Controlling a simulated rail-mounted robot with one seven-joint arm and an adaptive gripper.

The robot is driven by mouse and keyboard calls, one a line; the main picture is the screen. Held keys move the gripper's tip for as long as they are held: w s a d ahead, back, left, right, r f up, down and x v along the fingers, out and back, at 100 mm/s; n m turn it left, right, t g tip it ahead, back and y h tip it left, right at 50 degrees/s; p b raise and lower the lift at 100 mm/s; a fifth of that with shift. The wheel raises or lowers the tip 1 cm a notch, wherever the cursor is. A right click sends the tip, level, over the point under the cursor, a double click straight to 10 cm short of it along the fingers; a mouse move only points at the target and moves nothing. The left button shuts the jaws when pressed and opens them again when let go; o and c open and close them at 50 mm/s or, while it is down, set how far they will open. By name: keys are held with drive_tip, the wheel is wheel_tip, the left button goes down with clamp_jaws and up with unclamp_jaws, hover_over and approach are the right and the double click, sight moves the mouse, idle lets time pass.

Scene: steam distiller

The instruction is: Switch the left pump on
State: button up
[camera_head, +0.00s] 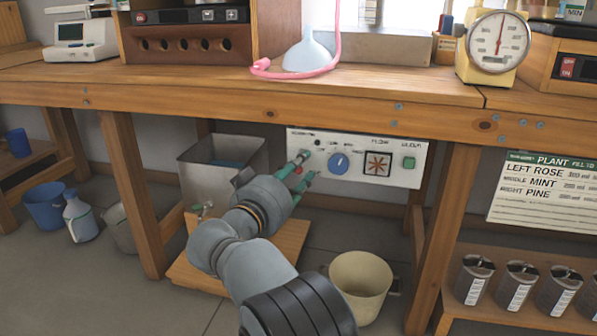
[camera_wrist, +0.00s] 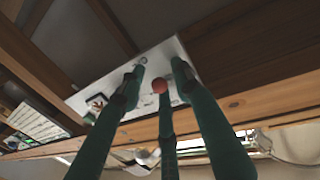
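A white control panel (camera_head: 340,145) is fixed under the bench top. My gripper (camera_head: 306,166) is at the panel's left part, fingers spread. A red part (camera_head: 297,170) shows among the fingers. In the wrist view, a red round knob (camera_wrist: 160,86) shows between the green fingers of my gripper (camera_wrist: 158,69), with a gap on both sides. I cannot tell whether any finger touches the panel.
A metal tank (camera_head: 205,165) stands left of the panel, behind my arm. A beige bucket (camera_head: 361,285) is on the floor below. The wooden bench edge (camera_head: 270,92) overhangs the panel, and a bench leg (camera_head: 445,220) stands to its right.

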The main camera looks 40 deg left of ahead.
drive_tip(key=c, duration=0.3)
clamp_jaws()
idle(0.3)
